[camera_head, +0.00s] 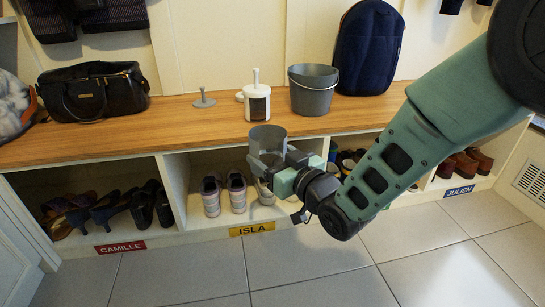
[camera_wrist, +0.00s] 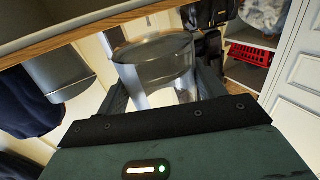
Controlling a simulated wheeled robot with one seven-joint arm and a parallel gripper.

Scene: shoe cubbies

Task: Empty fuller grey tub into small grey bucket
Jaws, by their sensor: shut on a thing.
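A grey, see-through-looking tub (camera_head: 267,138) is held by my gripper (camera_head: 272,168) in front of the bench edge, above the Isla cubby. It looks upright in the head view. In the wrist view the tub (camera_wrist: 155,72) sits between my two fingers, its rim showing; I cannot tell what is in it. A small grey bucket (camera_head: 312,92) with a wire handle stands upright on the bench, behind and to the right of the tub, apart from it. The bucket (camera_wrist: 62,75) also shows at the left of the wrist view. Its inside is mostly hidden.
On the wooden bench (camera_head: 180,125) stand a white canister (camera_head: 257,108), a small grey knobbed piece (camera_head: 204,101), a black handbag (camera_head: 95,92) and a navy backpack (camera_head: 368,50), right of the bucket. Shoes fill the cubbies below. The tiled floor (camera_head: 200,275) is clear.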

